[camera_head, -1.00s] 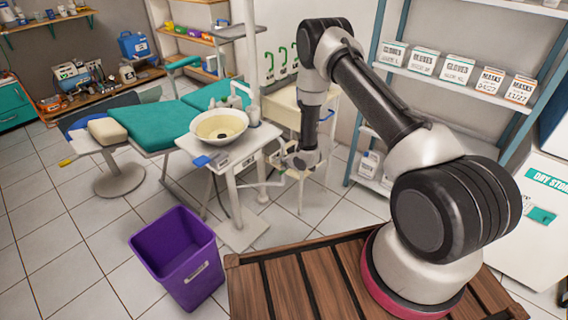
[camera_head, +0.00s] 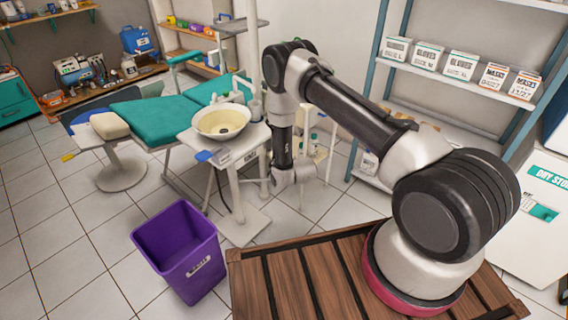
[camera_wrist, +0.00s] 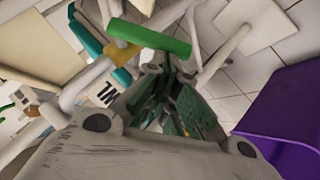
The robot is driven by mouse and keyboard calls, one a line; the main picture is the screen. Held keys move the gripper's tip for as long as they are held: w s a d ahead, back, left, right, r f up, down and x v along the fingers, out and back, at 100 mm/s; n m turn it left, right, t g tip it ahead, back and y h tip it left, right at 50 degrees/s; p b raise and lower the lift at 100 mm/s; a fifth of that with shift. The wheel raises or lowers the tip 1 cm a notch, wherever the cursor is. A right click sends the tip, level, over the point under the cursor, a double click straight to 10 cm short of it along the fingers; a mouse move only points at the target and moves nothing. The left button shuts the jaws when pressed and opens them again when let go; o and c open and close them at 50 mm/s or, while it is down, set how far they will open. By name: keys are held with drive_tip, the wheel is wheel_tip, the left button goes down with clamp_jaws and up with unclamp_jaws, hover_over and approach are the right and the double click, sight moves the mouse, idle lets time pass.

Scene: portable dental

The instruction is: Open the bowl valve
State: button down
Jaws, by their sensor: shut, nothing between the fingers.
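In the wrist view, the valve has a green lever (camera_wrist: 150,38) and a yellow fitting (camera_wrist: 122,52) on a white pipe (camera_wrist: 84,84). The lever lies crosswise to that pipe. My gripper (camera_wrist: 166,68) is shut and empty, its tips close below the lever in the picture; I cannot tell whether they touch. In the head view, the white bowl (camera_head: 221,122) with a cream inside stands on a small white stand. My wrist is low beside that stand's post, and the valve and fingertips cannot be made out there.
A purple bin (camera_head: 180,250) stands on the tiled floor in front of the stand, and also shows at right in the wrist view (camera_wrist: 285,115). A teal dental chair (camera_head: 150,122) is behind left. A white cart is behind my wrist. Shelves (camera_head: 450,80) stand at right.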

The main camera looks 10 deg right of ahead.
wheel_tip(320, 180, down, 2)
drive_tip(key=shift+f+n+t+h, duration=0.1)
drive_tip(key=shift+n+t+h, duration=0.55)
drive_tip(key=shift+t, duration=0.25)
drive_tip(key=shift+d+f+n+t+h, duration=0.1)
drive_tip(key=shift+f+n+t+h, duration=0.55)
drive_tip(key=shift+f+t, duration=0.15)
drive_tip(key=shift+w+d+f, duration=0.1)
drive_tip(key=shift+w+f, duration=0.05)
drive_tip(key=shift+w+d+f, duration=0.15)
drive_tip(key=shift+d+f, duration=0.05)
drive_tip(key=shift+f, duration=0.25)
drive_tip(key=shift+w+d+f, duration=0.15)
drive_tip(key=shift+d+f, duration=0.05)
drive_tip(key=shift+f, duration=0.2)
drive_tip(key=shift+w+d+f, duration=0.3)
drive_tip(key=shift+d+f, duration=0.1)
drive_tip(key=shift+f, duration=0.1)
